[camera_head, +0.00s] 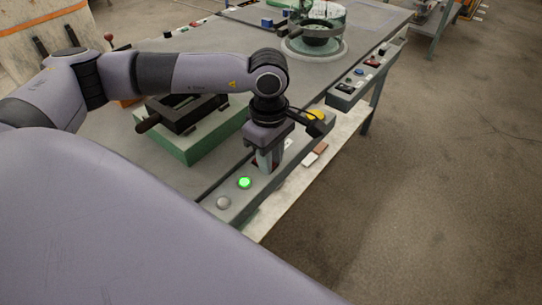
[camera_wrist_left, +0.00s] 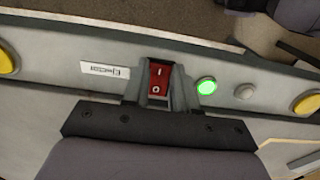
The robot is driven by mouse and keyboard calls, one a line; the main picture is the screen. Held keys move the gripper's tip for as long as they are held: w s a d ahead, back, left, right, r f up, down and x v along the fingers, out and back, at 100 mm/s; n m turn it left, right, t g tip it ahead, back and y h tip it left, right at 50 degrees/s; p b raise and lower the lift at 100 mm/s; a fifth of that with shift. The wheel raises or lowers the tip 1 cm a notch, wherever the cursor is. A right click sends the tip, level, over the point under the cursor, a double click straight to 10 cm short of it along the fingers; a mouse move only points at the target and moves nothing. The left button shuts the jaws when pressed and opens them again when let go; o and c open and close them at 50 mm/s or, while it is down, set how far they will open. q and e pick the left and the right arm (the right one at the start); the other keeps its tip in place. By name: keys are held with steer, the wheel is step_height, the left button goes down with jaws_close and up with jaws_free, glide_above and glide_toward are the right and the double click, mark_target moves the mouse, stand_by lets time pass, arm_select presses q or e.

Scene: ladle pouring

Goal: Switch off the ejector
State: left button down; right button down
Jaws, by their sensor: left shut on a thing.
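My left gripper (camera_head: 268,162) points down at the control strip on the front edge of the bench. In the left wrist view, the red rocker switch (camera_wrist_left: 159,77), marked I and O, sits between the fingers of this gripper (camera_wrist_left: 161,84). The gripper is shut on the switch, one finger on each side. A lit green lamp (camera_wrist_left: 206,87) is right of the switch; it also glows in the head view (camera_head: 244,183). A white label (camera_wrist_left: 104,70) is left of the switch. The head view mostly hides the switch behind the gripper. My right gripper is not in view.
A grey button (camera_wrist_left: 243,91) and yellow buttons (camera_wrist_left: 305,102) line the strip. A black device on a green-sided block (camera_head: 190,143) stands behind the gripper. A second control panel (camera_head: 362,76) and a round glass-walled vessel (camera_head: 316,30) are farther back.

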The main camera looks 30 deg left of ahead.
arm_select(q)
steer(key=shift+a+f+h+b, duration=0.15)
steer(key=shift+a+h+b, duration=0.1)
steer(key=shift+h+b, duration=0.45)
steer(key=shift+h, duration=0.3)
steer(key=shift+r+h+b, duration=0.3)
steer(key=shift+r, duration=0.05)
steer(key=c, duration=0.9)
jaws_free()
steer(key=shift+a, duration=0.1)
steer(key=v, duration=0.7)
steer(key=shift+w, duration=0.1)
